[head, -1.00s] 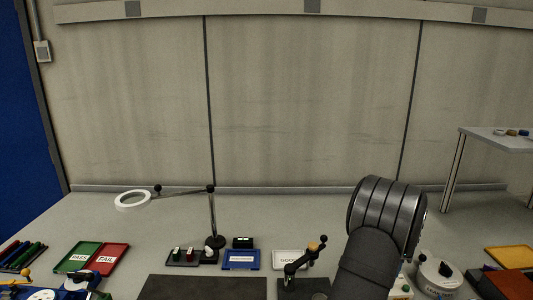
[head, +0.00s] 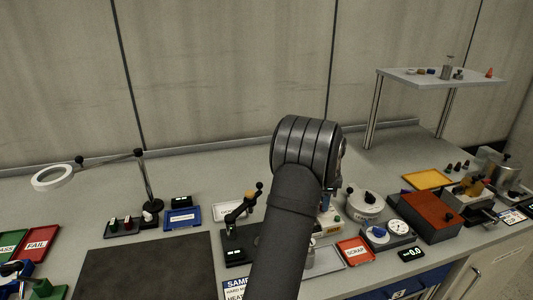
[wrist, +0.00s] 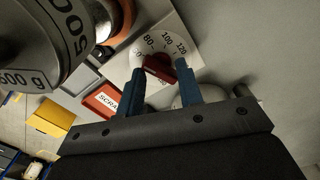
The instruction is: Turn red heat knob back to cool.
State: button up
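The red knob (wrist: 158,68) sits on a white dial (wrist: 140,52) marked 80, 100 and 120 in the wrist view. It lies between the tips of my gripper's two blue fingers (wrist: 154,62). The fingers stand apart, and a gap shows at the left of the knob. I cannot tell whether the right finger touches it. The knob's pointing direction is hard to read. In the head view my own arm covers the knob and most of the gripper.
Large grey weights (wrist: 45,45) marked in grams loom close at the wrist view's upper left. A red SCRAP tray (head: 355,252), a gauge unit (head: 400,230) and a brown-red box (head: 430,217) stand right of my arm. A dark mat (head: 150,265) lies clear at left.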

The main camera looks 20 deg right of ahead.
notch_tip(320, 180, up, 17)
jog(key=a+n, duration=0.1)
jog(key=n, duration=0.7)
jog(key=f, duration=1.7)
jog(key=shift+s+f, duration=0.15)
jog(key=shift+s, duration=0.1)
